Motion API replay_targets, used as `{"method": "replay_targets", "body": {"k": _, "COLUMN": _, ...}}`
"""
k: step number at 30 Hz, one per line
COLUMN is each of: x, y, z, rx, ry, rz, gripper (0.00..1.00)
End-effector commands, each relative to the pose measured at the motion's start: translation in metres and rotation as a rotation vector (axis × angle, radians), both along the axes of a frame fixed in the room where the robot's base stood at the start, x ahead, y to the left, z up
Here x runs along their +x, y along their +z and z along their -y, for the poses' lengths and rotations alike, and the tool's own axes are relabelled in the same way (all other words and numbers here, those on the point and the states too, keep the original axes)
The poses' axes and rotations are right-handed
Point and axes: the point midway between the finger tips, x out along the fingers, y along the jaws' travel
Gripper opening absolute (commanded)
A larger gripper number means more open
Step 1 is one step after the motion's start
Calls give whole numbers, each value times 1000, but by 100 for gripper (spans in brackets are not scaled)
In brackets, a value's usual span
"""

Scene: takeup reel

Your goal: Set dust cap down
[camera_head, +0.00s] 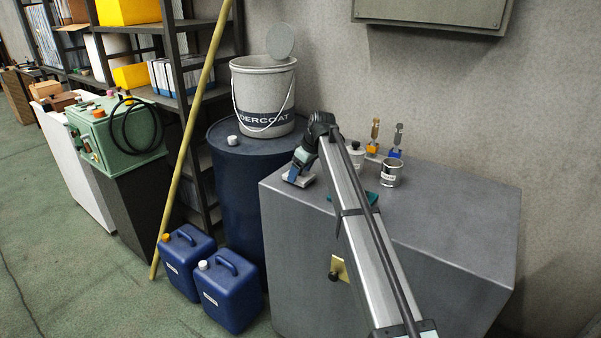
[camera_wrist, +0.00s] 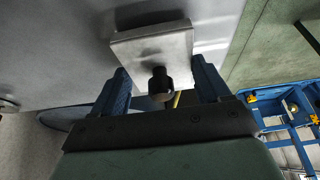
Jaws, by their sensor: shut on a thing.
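The dust cap looks to be a square, pale metal plate (camera_wrist: 145,45) with a dark round knob (camera_wrist: 160,82), seen large in the wrist view. My gripper (camera_wrist: 158,68) has its two blue fingers on either side of it and is shut on it. In the head view my gripper (camera_head: 293,174) points down at the left edge of the grey cabinet's top (camera_head: 455,210), and the cap (camera_head: 305,182) shows at its fingertips. The cap is low over the cabinet top; I cannot tell whether it touches.
A teal item (camera_head: 371,197) lies partly behind my arm. A dark blue drum (camera_head: 235,200) bearing a bucket (camera_head: 262,95) stands left. The cabinet top's right side is clear.

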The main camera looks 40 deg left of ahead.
Motion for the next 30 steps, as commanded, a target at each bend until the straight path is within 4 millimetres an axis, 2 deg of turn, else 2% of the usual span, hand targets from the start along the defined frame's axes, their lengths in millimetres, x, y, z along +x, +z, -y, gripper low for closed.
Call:
{"method": "replay_targets", "body": {"k": 14, "x": 0, "y": -9, "z": 0, "rx": 0, "ry": 0, "rz": 0, "gripper": 46}}
{"method": "replay_targets", "body": {"k": 15, "x": 0, "y": -8, "z": 0, "rx": 0, "ry": 0, "rz": 0, "gripper": 80}}
{"method": "replay_targets", "body": {"k": 21, "x": 0, "y": -8, "z": 0, "rx": 0, "ry": 0, "rz": 0, "gripper": 99}}
{"method": "replay_targets", "body": {"k": 30, "x": 0, "y": -6, "z": 0, "rx": 0, "ry": 0, "rz": 0, "gripper": 100}}
